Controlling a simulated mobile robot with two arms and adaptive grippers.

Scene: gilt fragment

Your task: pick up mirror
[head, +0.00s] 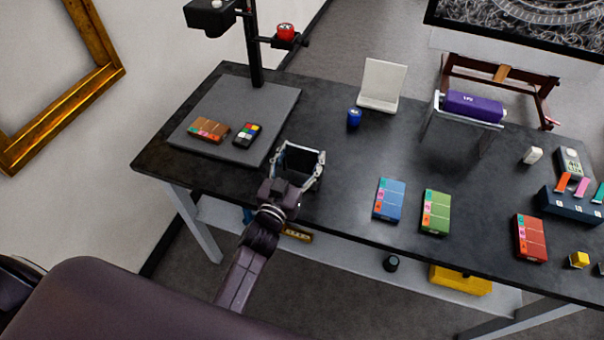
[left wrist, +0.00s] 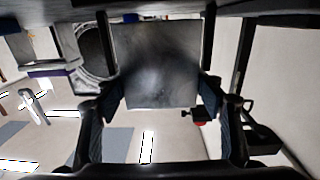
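My left gripper (head: 302,150) is over the near left part of the dark table, its fingers wide apart. In the left wrist view a grey, glossy square panel (left wrist: 155,65) with a dark blurred patch lies between the fingers (left wrist: 163,98); it looks like the mirror. Its side edges line up with the pads, but I cannot tell whether they press on it. In the head view the space between the fingers is dark and the panel is hard to make out. A pale upright panel on a flat base (head: 382,82) stands farther back. My right gripper is not in view.
A blue cup (head: 354,118), blue box (head: 389,200), green box (head: 435,212) and purple roll on a rack (head: 473,106) are to the right. Bare table lies between.

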